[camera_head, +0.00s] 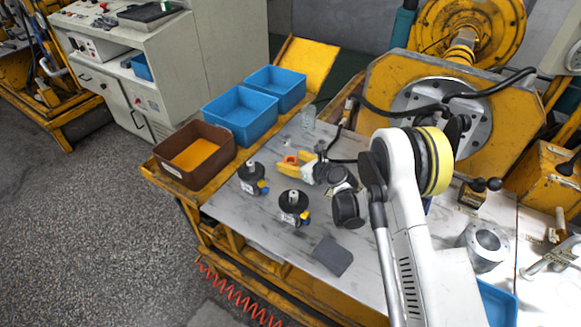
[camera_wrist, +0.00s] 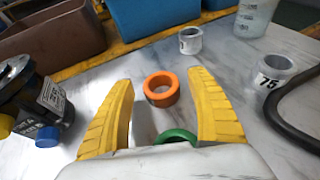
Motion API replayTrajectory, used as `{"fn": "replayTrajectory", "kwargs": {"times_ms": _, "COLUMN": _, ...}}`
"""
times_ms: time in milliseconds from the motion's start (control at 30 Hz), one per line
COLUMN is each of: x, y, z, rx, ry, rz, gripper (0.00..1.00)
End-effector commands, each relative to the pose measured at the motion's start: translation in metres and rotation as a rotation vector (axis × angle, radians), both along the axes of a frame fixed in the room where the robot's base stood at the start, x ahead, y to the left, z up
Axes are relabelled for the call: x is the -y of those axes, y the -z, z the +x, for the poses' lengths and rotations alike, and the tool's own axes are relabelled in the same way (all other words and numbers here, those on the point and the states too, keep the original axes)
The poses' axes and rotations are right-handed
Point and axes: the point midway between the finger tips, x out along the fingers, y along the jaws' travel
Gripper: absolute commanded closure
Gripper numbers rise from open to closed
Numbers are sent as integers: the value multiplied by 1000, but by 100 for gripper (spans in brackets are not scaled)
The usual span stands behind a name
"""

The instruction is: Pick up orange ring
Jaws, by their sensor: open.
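The orange ring (camera_wrist: 161,89) lies on the grey-white table top, and in the wrist view it shows between and just beyond the two yellow fingertips. My gripper (camera_wrist: 161,84) is open, with no contact with the ring visible. In the head view the ring (camera_head: 290,160) is small and close to the yellow fingers of my gripper (camera_head: 293,165). A green ring (camera_wrist: 176,136) lies nearer the wrist camera, partly hidden by the gripper body.
Black fittings (camera_head: 251,177) with blue caps stand left of the gripper; one (camera_wrist: 35,100) shows close to the left finger. Brown (camera_head: 163,148) and blue bins (camera_head: 213,108) line the far edge.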

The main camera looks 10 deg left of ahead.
Motion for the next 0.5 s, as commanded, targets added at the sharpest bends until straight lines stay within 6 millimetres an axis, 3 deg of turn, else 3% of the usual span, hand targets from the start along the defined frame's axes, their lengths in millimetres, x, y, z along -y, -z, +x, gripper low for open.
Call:
{"fn": "replayTrajectory", "kwargs": {"times_ms": 333, "x": -9, "y": 4, "z": 8, "rx": 1, "ry": 1, "rz": 1, "gripper": 33}}
{"fn": "replayTrajectory", "kwargs": {"times_ms": 367, "x": -9, "y": 4, "z": 8, "rx": 1, "ry": 1, "rz": 1, "gripper": 38}}
{"fn": "replayTrajectory", "kwargs": {"times_ms": 467, "x": -9, "y": 4, "z": 8, "rx": 1, "ry": 1, "rz": 1, "gripper": 69}}
{"fn": "replayTrajectory", "kwargs": {"times_ms": 500, "x": -9, "y": 4, "z": 8, "rx": 0, "ry": 1, "rz": 0, "gripper": 73}}
